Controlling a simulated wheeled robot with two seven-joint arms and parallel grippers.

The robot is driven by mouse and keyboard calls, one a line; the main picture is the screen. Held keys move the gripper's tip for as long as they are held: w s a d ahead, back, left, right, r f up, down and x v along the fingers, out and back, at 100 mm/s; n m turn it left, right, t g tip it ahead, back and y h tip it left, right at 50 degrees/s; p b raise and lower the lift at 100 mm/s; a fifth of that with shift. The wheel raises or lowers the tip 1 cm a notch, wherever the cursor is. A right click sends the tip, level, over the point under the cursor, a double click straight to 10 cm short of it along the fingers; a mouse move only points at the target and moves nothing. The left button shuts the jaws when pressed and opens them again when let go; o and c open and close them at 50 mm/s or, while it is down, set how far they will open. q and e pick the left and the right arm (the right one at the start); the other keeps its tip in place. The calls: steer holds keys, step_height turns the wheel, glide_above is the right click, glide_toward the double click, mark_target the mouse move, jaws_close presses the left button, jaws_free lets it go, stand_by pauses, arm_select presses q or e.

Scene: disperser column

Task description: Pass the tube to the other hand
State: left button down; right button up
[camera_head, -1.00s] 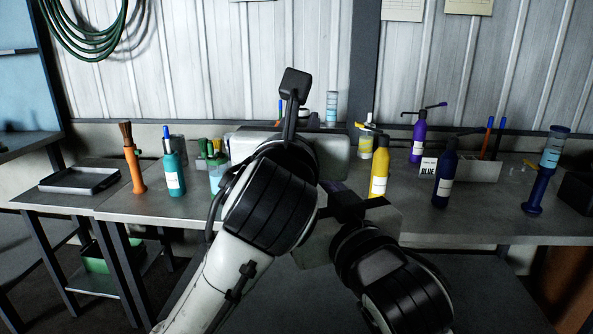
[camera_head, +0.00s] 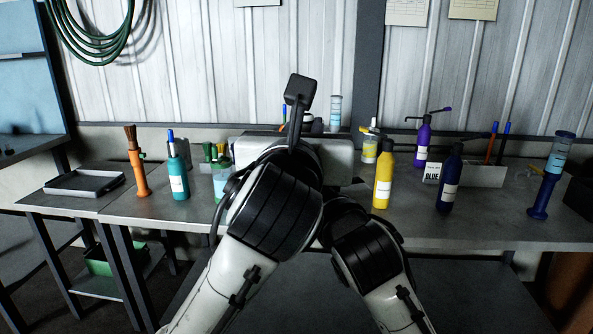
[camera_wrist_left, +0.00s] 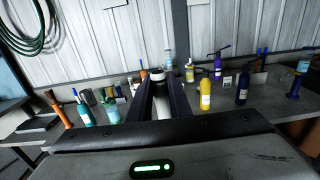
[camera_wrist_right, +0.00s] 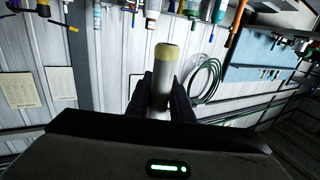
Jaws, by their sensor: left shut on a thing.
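In the left wrist view my left gripper (camera_wrist_left: 161,98) is shut on a pale tube (camera_wrist_left: 157,77), whose end shows between the fingers. In the right wrist view, which is turned upside down, a grey tube with a yellowish end (camera_wrist_right: 166,62) stands between the fingers of my right gripper (camera_wrist_right: 163,100). The fingers lie close on both sides of it; whether they press on it I cannot tell. I also cannot tell whether both views show the same tube. In the head view both grippers are hidden behind my arms.
The bench holds a grey tray (camera_head: 84,183), an orange holder (camera_head: 138,170), a teal bottle (camera_head: 178,177), a yellow bottle (camera_head: 382,181), a dark blue bottle (camera_head: 449,183) and a blue-based cylinder (camera_head: 548,182). A purple bottle (camera_head: 423,143) stands behind. The bench front between the bottles is bare.

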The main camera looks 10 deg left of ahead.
steer(key=shift+s+a, duration=0.1)
steer(key=shift+a, duration=0.05)
jaws_close()
arm_select(q)
steer(key=c, duration=1.6)
jaws_free()
steer(key=shift+d, duration=0.1)
steer(key=shift+o, duration=0.2)
